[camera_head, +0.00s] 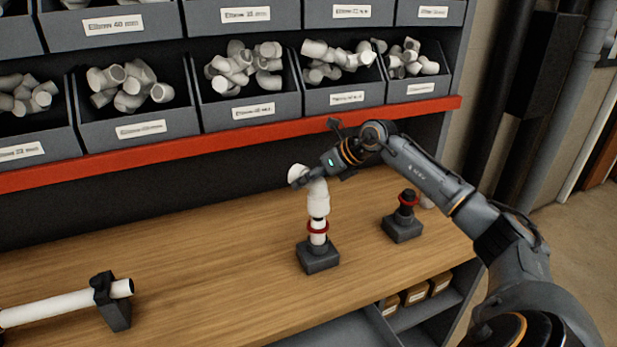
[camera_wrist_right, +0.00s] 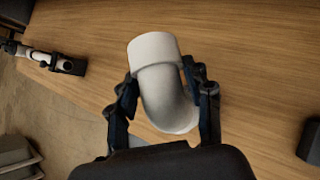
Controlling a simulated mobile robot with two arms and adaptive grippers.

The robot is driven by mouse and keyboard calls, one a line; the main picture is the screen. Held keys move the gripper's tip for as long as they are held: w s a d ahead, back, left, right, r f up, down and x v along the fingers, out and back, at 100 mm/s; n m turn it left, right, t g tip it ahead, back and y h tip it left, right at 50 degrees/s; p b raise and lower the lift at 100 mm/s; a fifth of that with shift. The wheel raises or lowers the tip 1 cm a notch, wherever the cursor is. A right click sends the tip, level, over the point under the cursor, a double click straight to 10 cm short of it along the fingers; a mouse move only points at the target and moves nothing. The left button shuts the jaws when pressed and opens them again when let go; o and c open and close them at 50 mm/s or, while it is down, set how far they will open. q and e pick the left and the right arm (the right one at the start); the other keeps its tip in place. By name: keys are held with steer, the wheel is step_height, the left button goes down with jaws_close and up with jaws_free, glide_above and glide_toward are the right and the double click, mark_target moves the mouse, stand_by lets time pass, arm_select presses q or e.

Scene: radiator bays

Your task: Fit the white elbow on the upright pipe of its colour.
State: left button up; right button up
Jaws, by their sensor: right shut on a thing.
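The white elbow (camera_head: 317,196) is in my right gripper (camera_head: 306,174), directly above or on the top of the white upright pipe (camera_head: 318,239). Its lower end points down at the pipe; I cannot tell whether it is seated on it. The pipe stands in a dark block (camera_head: 318,260) and carries a red ring (camera_head: 318,227). In the right wrist view the elbow (camera_wrist_right: 160,85) lies between the two fingers of my right gripper (camera_wrist_right: 163,92), which are shut on it. The pipe is hidden there behind the elbow. My left gripper is not in view.
A black upright pipe (camera_head: 406,206) with a red ring stands in another dark block to the right. A white pipe (camera_head: 65,305) lies in a clamp (camera_head: 112,302) at the front left. Bins of fittings (camera_head: 250,105) stand behind a red shelf edge (camera_head: 220,140).

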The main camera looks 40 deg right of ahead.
steer(key=shift+f+b, duration=1.5)
steer(key=shift+f, duration=0.75)
steer(key=o, duration=1.3)
glide_toward(309, 193)
steer(key=w+f, duration=0.1)
steer(key=shift+s+d+r, duration=0.6)
steer(key=shift+s+d, duration=0.05)
steer(key=shift+d, duration=0.05)
